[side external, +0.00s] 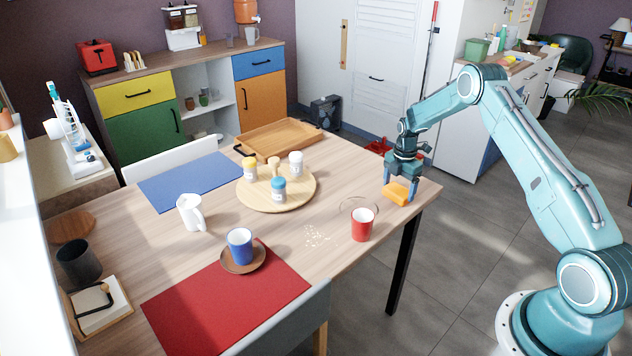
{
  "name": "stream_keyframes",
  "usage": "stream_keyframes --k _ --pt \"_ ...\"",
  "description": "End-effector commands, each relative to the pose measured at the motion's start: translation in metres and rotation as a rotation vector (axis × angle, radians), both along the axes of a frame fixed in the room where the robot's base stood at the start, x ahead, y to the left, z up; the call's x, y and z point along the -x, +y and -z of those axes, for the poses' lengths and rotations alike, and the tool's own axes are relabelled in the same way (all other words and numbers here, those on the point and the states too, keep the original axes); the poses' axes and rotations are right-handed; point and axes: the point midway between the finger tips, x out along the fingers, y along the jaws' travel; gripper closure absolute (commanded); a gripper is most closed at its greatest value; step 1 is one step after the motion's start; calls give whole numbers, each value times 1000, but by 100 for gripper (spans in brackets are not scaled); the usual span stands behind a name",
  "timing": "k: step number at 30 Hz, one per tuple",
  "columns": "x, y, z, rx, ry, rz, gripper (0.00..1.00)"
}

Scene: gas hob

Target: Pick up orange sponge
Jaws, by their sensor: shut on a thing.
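The orange sponge (396,194) is at the right end of the wooden table, close to its right edge. My gripper (399,190) points down over it with its fingers on either side, shut on the sponge. One finger hides part of the sponge's right side. I cannot tell whether the sponge touches the table or hangs a little above it.
A red cup (362,226) stands near the sponge, beside a clear round dish (357,206) and scattered crumbs (318,236). A round board (307,190) with several jars, a wooden tray (281,140), a white mug (190,213) and a blue cup (239,246) stand further left.

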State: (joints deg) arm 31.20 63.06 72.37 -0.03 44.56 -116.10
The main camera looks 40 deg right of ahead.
Motion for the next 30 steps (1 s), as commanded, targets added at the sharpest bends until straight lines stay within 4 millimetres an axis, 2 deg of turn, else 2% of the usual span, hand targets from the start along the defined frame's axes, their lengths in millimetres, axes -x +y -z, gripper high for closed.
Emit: stream_keyframes --k 5,11,30 --pt "0 0 -9 1 -1 0 41" --pt "0 0 -32 1 -3 0 41" --pt "-1 -1 -161 2 -3 0 41"
